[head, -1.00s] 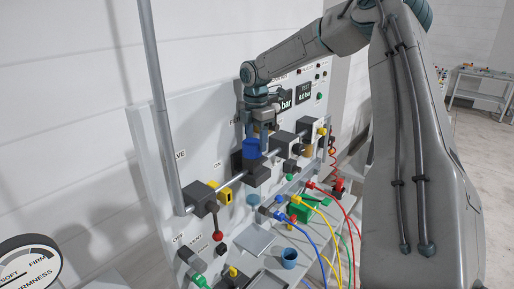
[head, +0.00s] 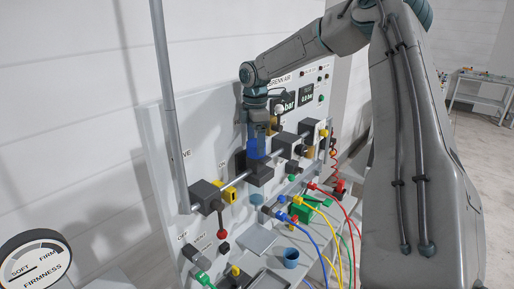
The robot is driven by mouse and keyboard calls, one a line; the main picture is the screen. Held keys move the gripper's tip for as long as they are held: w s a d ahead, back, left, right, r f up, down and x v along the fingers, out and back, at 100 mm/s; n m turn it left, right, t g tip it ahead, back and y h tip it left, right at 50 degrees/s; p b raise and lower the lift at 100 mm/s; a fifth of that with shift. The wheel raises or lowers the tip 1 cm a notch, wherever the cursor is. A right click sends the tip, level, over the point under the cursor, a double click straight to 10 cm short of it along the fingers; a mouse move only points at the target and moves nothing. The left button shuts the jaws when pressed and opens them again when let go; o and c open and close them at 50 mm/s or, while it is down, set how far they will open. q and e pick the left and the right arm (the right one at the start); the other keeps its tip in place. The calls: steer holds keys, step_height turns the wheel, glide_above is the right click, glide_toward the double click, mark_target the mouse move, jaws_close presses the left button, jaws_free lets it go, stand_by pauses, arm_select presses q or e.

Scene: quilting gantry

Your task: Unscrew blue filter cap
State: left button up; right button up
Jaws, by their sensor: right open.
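The blue filter cap (head: 257,148) sits on a dark block (head: 260,175) on the horizontal pipe of the panel. My right gripper (head: 258,138) points down from above, with its fingers around the upper part of the blue cap. The jaws are open, and the fingers partly hide the cap. I cannot tell whether they touch it. My left gripper is not in view.
A grey vertical pipe (head: 172,110) stands left of the cap. A red-knobbed lever (head: 221,234) and yellow fitting (head: 229,192) are on the pipe's left part.

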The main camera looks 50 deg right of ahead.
steer(key=m, duration=0.2)
steer(key=shift+w+d+m, duration=0.25)
steer(key=shift+m, duration=0.15)
steer(key=m, duration=0.3)
steer(key=shift+w+d+f+m, duration=0.1)
steer(key=shift+w+f+m, duration=0.2)
steer(key=shift+w+m, duration=0.1)
steer(key=m, duration=0.4)
steer(key=shift+s+d+m, duration=0.1)
steer(key=shift+m, duration=0.3)
steer(key=c, duration=1.2)
steer(key=shift+r+n, duration=0.1)
steer(key=shift+n, duration=1.8)
steer(key=shift+c, duration=0.2)
steer(key=n, duration=0.3)
steer(key=shift+a, duration=0.2)
steer(key=shift+s+d+n, duration=0.1)
steer(key=shift+s+n, duration=0.1)
steer(key=shift+n, duration=0.2)
steer(key=c, duration=0.4)
